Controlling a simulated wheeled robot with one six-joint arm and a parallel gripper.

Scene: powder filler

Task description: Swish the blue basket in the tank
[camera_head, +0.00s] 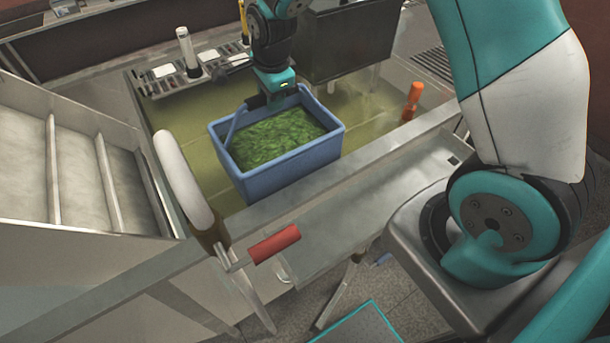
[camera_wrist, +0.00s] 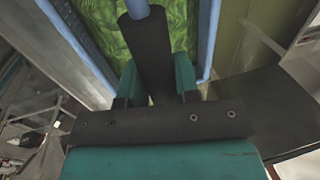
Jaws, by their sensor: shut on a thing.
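The blue basket (camera_head: 290,163) is a rectangular tub full of green leaves (camera_head: 270,137), sitting in the tank (camera_head: 190,115) of yellow-green liquid near its front wall. I cannot tell how deep its base is. My gripper (camera_head: 268,98) is above the basket's back side, shut on its handle, which slants down to the left rim. In the wrist view my gripper (camera_wrist: 155,90) closes around a dark grip on the blue handle (camera_wrist: 138,8), with the green leaves (camera_wrist: 105,20) and blue rim beyond it. The fingertips are partly hidden by the grip.
A dark grey box (camera_head: 350,40) stands at the tank's back edge. An orange-red upright piece (camera_head: 412,100) is at the tank's right. A red-handled crank (camera_head: 273,243) projects at the front. A ribbed metal chute (camera_head: 75,165) borders the left. Open liquid lies left of the basket.

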